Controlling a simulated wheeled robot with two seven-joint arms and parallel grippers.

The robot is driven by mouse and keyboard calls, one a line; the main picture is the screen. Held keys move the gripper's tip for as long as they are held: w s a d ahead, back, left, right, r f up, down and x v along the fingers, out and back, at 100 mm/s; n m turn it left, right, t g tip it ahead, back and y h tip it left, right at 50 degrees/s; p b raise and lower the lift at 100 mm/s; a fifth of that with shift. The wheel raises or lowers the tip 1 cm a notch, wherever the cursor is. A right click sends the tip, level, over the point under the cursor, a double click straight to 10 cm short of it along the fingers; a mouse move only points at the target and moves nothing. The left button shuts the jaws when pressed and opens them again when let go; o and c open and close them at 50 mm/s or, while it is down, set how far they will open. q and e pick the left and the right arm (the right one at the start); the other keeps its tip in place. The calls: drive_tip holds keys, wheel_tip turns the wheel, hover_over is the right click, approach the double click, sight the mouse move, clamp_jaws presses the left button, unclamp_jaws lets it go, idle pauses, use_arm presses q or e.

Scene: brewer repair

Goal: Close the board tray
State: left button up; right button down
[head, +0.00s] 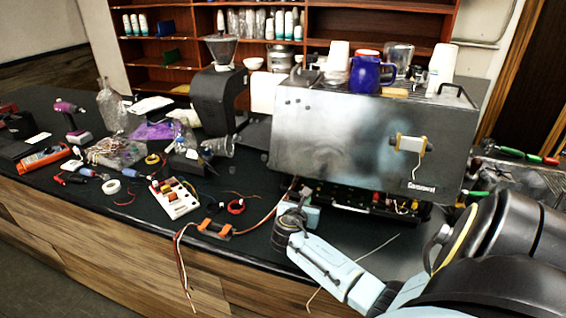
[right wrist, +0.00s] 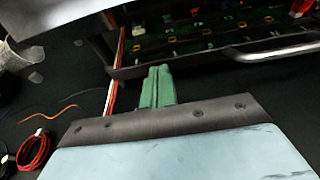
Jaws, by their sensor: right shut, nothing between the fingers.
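The board tray (head: 404,207) is a dark tray with a green circuit board, low under the front of the metal brewer (head: 345,135). It sticks out, so part of the board shows. In the right wrist view the tray (right wrist: 190,58) crosses the top, with a metal bar handle (right wrist: 287,50) at the right. My right gripper (head: 303,192) is at the tray's left end in the head view. In the right wrist view its green fingers (right wrist: 157,86) are together and empty, just short of the tray's front edge; contact cannot be told. My left gripper is not in view.
Red and white wires (right wrist: 114,70) run beside the tray's left end. A red wire coil (head: 236,206) and a white terminal board (head: 175,197) lie to the left on the dark counter (head: 262,248). A blue pitcher (head: 367,75) and cups stand on the brewer.

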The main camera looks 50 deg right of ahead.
drive_tip(key=shift+d+r, duration=0.15)
drive_tip(key=shift+d, duration=0.15)
drive_tip(key=shift+w, duration=0.1)
drive_tip(key=shift+r, duration=0.15)
drive_tip(key=shift+a+p, duration=0.35)
drive_tip(key=shift+p, duration=0.2)
drive_tip(key=a+p, duration=0.1)
drive_tip(key=s+a+p, duration=0.1)
drive_tip(key=shift+s+a, duration=0.1)
drive_tip(key=shift+a, duration=0.2)
drive_tip(key=v, duration=1)
drive_tip(key=shift+s+a+f, duration=0.2)
drive_tip(key=shift+a, duration=0.2)
